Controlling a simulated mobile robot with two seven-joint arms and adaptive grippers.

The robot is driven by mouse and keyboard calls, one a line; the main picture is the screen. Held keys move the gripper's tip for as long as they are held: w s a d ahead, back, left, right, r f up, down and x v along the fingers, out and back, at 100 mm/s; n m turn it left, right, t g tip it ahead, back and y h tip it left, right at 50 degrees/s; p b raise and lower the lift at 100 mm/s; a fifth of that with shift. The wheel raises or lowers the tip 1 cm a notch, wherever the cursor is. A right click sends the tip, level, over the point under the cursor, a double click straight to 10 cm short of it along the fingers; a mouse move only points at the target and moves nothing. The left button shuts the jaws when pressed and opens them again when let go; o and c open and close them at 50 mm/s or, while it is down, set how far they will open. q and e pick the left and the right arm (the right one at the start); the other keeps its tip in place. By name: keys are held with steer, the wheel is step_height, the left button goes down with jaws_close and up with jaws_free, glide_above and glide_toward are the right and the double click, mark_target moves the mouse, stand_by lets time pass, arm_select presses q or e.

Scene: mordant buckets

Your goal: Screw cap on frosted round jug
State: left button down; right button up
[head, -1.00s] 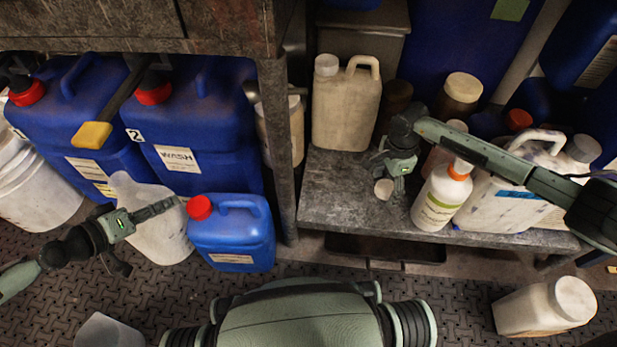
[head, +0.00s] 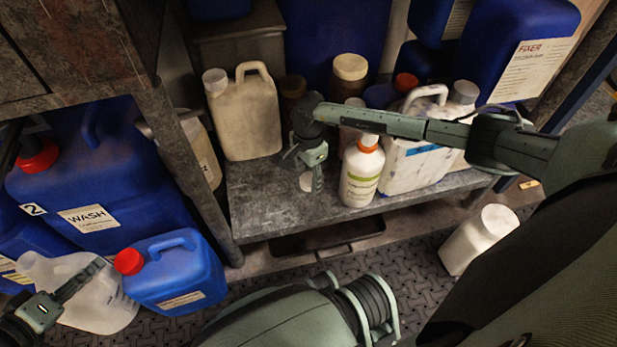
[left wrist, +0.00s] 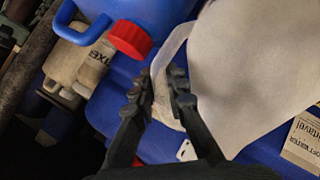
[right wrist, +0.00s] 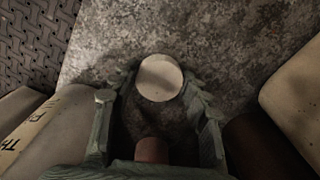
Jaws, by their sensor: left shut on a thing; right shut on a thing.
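The frosted round jug (head: 112,306) is whitish and translucent. It stands at the lower left of the head view and fills the upper right of the left wrist view (left wrist: 235,70). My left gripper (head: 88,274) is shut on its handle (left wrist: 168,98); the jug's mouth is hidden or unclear. A pale round cap (head: 306,181) is between the fingers of my right gripper (head: 312,172), over the grey shelf. The right wrist view shows the cap (right wrist: 160,78) face on between the fingertips. I cannot tell whether it is clear of the shelf.
A blue red-capped jug (head: 178,275) stands close right of the frosted jug. A beige jug (head: 245,120), a white orange-capped bottle (head: 360,178) and a stained white jug (head: 410,160) crowd the shelf (head: 255,205). Another white jug (head: 478,240) is on the floor at right.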

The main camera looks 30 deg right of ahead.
mark_target(307, 181)
arm_select(q)
steer(key=shift+r, duration=0.1)
arm_select(e)
steer(key=shift+r, duration=0.15)
